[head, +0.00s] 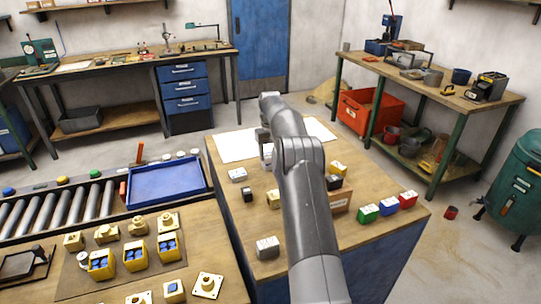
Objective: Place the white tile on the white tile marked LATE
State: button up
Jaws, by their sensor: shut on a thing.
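My gripper (264,137) hangs below the far end of my grey arm, over the front wooden bench, close to a white sheet. It is shut on a pale tile (267,153), which is partly hidden by my arm. A white tile (238,174) lies on the bench to the left of my gripper, with small dark marks on it. Another white tile (267,246) lies near the bench's front left, also with markings. The lettering is too small to read, so I cannot tell which tile says LATE.
A white sheet (232,149) lies at the bench's back. Black and yellow blocks stand around my arm. Green (368,213), blue (387,207) and red (407,200) blocks stand at the right. A blue tray (165,186) lies left.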

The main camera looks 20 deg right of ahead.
jog(key=shift+f, duration=0.5)
jog(key=shift+f, duration=0.15)
jog(key=o, duration=1)
